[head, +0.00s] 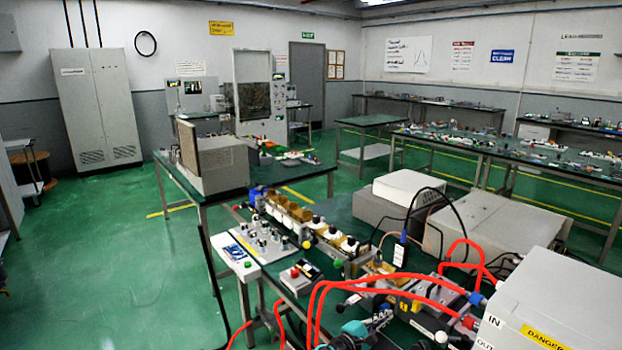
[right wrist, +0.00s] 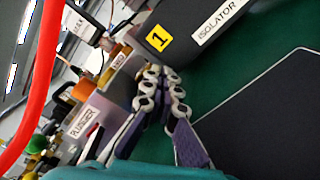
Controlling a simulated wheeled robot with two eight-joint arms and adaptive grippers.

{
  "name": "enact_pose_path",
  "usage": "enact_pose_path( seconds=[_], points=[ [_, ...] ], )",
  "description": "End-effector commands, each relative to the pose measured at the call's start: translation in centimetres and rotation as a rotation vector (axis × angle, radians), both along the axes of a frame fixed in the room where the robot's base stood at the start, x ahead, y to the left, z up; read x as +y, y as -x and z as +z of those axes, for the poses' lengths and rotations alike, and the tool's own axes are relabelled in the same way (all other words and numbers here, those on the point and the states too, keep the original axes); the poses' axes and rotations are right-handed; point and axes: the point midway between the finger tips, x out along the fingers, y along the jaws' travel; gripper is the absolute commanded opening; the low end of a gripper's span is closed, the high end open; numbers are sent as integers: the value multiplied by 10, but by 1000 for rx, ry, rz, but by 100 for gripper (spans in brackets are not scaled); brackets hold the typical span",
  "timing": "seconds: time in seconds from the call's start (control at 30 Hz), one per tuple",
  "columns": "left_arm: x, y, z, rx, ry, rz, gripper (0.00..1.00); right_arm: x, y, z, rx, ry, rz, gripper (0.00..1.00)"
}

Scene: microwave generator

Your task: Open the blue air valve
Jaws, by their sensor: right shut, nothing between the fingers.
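I cannot clearly make out which part is the blue air valve. A small blue piece (head: 478,299) shows at a red hose end by the white box in the head view, and another blue piece (head: 252,197) sits at the far end of the apparatus. No blue valve shows in the right wrist view. My right gripper (head: 386,316) is low over the front of the bench, among the red hoses. In the right wrist view its fingers (right wrist: 161,76) are together and empty, beside a black block labelled ISOLATOR (right wrist: 195,30). My left gripper is out of view.
Red hoses (head: 400,277) arch close to my right gripper. A white box marked IN, OUT and DANGER (head: 545,300) stands at the right front. A grey part labelled PLUNGER (right wrist: 88,120) is left of the fingers. Open green floor (head: 110,260) lies left of the bench.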

Motion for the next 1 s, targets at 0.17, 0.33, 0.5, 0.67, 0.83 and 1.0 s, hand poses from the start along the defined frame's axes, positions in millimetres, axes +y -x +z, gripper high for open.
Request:
enact_pose_path(
  seconds=[0.17, 0.33, 0.5, 0.67, 0.83, 1.0],
  points=[
    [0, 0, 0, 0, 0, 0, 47, 2, -2, 5, 0, 0, 1, 0],
    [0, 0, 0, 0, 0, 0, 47, 4, -4, 9, 0, 0, 1, 0],
    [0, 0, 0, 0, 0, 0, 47, 5, -7, 13, 0, 0, 0, 0],
    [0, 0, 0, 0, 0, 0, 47, 7, -8, 15, 0, 0, 1, 0],
    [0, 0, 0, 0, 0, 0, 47, 7, -9, 15, 0, 0, 1, 0],
    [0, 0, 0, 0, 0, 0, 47, 8, -9, 15, 0, 0, 2, 0]
  ],
)
